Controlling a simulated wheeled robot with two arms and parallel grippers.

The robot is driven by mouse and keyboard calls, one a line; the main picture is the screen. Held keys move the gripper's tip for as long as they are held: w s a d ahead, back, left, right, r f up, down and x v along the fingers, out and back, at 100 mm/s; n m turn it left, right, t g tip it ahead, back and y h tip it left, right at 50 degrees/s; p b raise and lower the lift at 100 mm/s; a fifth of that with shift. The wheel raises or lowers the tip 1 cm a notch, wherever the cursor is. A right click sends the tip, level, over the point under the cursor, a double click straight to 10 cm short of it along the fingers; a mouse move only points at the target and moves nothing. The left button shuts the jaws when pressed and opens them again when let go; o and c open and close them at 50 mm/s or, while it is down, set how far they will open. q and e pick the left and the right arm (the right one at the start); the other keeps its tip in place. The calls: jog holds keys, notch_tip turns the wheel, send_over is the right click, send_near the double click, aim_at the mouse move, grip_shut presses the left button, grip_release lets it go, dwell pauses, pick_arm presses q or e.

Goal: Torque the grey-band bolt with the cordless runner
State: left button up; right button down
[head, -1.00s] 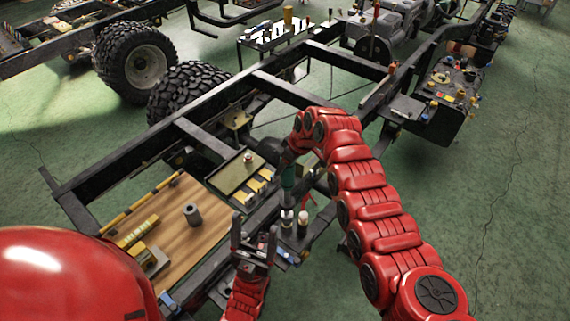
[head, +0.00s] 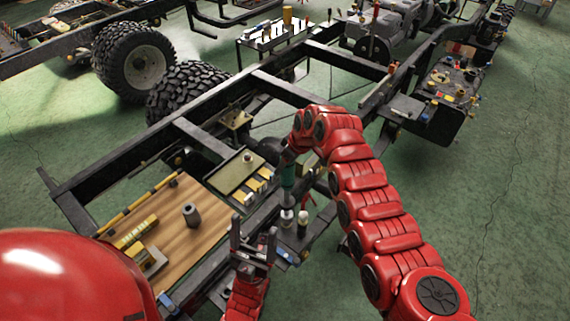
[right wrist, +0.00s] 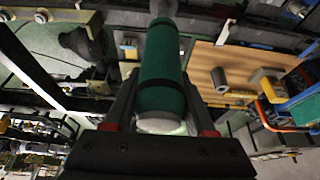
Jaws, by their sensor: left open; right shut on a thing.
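The cordless runner is a green cylinder (head: 288,175) with a dark band and pale ends. My right gripper (head: 289,164) is shut around its body and holds it upright over a small bracket beside the frame rail. It also shows in the right wrist view (right wrist: 161,75), between the two fingers. Its lower end is near a small grey and dark fitting (head: 287,215); I cannot tell whether they touch. I cannot make out which bolt has the grey band. My left gripper (head: 253,235) is open and empty, fingers up, left of the bracket.
A wooden board (head: 185,235) on the chassis holds a grey cylinder (head: 191,215) and yellow pieces (head: 138,232). An olive tray (head: 237,172) lies beyond it. Dark chassis rails (head: 150,150) surround the work area. Green floor is open at the right.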

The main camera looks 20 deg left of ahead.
jog(key=shift+f+b, duration=1.55)
jog(key=shift+b, duration=0.35)
dwell(2.0)
jog(key=shift+s+f, duration=0.1)
dwell(0.3)
jog(key=shift+s+f+b, duration=0.15)
jog(key=shift+f+b, duration=0.1)
jog(key=shift+b, duration=0.6)
dwell(0.6)
jog(key=shift+r, duration=0.2)
dwell(0.8)
jog(key=shift+r, duration=0.25)
jog(key=shift+r+b, duration=0.35)
jog(key=shift+r, duration=0.6)
jog(key=shift+w+a+r, duration=0.1)
jog(key=shift+w+r, duration=0.15)
jog(key=shift+r, duration=0.25)
